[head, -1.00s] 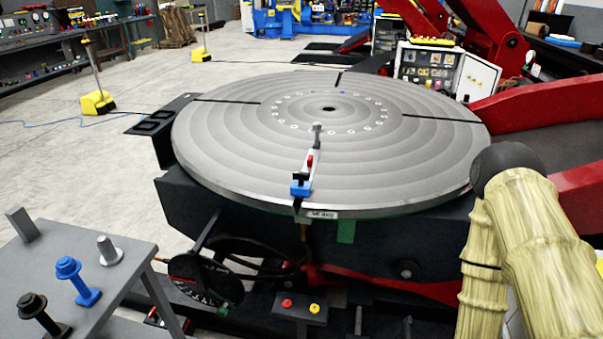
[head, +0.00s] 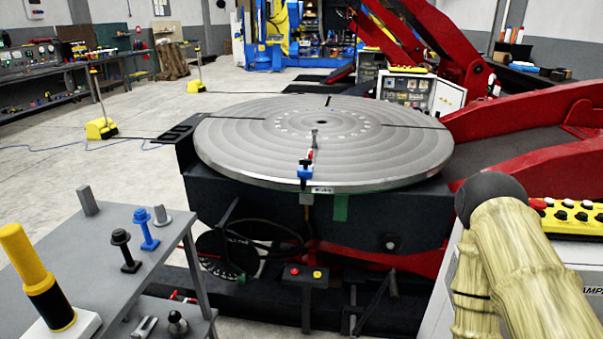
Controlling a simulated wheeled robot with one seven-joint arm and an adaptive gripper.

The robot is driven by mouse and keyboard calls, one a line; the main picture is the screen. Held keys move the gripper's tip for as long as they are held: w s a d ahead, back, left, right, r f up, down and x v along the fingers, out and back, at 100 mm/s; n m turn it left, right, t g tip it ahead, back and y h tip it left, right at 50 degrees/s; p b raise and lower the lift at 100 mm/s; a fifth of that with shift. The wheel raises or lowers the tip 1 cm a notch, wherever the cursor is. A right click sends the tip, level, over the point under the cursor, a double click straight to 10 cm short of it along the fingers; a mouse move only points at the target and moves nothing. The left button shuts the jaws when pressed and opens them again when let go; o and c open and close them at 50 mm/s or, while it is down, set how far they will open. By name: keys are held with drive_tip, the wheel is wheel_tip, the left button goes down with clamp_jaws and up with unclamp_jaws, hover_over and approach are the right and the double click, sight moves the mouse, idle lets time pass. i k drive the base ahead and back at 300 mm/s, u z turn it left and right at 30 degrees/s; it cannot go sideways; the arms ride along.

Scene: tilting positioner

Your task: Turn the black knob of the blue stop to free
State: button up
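A small blue stop (head: 305,171) sits on the near rim of the big round grey table (head: 230,152). Small black parts show above and below its blue body; which one is the knob, and how it is turned, is too small to tell. A thin bar with a red part (head: 310,155) runs from the stop toward the table's middle. My arm, in a pale ribbed sleeve, is at the lower right, well apart from the stop. My gripper is not in view.
A grey side table (head: 60,260) at the lower left carries a blue bolt-like piece (head: 146,232), a black one (head: 124,252) and a yellow-and-black handle (head: 35,278). A yellow button panel (head: 572,216) is at the right.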

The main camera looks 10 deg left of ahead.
sight(304, 162)
drive_tip(key=u, duration=0.85)
drive_tip(key=i, duration=0.85)
drive_tip(key=u, duration=0.1)
